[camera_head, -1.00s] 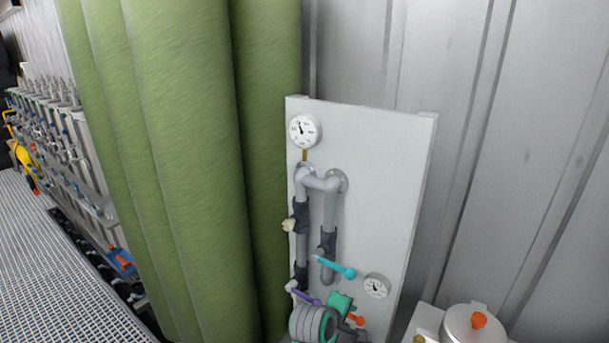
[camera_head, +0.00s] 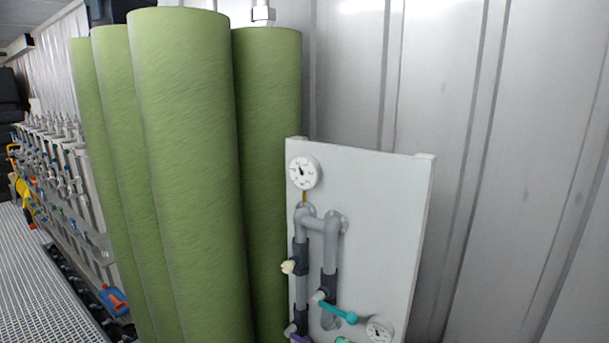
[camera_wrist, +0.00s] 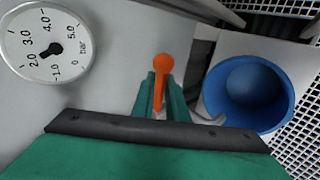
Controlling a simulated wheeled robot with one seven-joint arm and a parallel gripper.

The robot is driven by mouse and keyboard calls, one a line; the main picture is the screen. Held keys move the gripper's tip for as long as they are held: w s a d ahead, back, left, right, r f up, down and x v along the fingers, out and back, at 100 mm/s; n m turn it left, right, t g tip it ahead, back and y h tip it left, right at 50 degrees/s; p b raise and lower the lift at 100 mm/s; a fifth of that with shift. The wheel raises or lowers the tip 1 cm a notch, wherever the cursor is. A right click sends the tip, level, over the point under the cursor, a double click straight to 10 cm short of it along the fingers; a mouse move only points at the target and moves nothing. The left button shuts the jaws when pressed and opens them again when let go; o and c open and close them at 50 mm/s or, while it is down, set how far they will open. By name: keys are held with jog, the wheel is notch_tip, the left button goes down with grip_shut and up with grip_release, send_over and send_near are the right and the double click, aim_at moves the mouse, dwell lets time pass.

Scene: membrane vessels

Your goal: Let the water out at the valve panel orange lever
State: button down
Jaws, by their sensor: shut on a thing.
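The white valve panel (camera_head: 385,230) stands against the grey wall in the head view, with grey pipes on it. The orange lever (camera_wrist: 162,66) shows in the wrist view, its round end pointing up in the picture. My gripper (camera_wrist: 161,84) has green fingers shut on this lever, one on each side. In the head view the orange lever is below the frame, and only a sliver of green shows at the bottom edge. A turquoise lever (camera_head: 338,312) and a purple lever (camera_head: 300,339) are on the panel above that spot.
A pressure gauge (camera_wrist: 47,44) is at the left in the wrist view. A blue round vessel (camera_wrist: 247,93) is at the right, beside white grating. Tall green cylinders (camera_head: 190,180) stand left of the panel in the head view.

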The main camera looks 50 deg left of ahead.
jog(key=shift+s+a+m+g+h, duration=0.5)
jog(key=shift+s+m+g+h, duration=0.4)
jog(key=shift+m+h, duration=1.25)
jog(key=shift+s+a+m+g+h, duration=0.6)
jog(key=shift+s+m+h, duration=0.55)
jog(key=shift+m, duration=1.85)
jog(key=shift+s+a+m+g+h, duration=0.4)
jog(key=shift+s+m+g+h, duration=0.5)
jog(key=shift+m+h, duration=1.3)
jog(key=shift+m+y, duration=0.35)
jog(key=shift+y, duration=0.05)
jog(key=shift+a+r, duration=0.15)
jog(key=shift+r, duration=0.05)
jog(key=shift+w, duration=0.1)
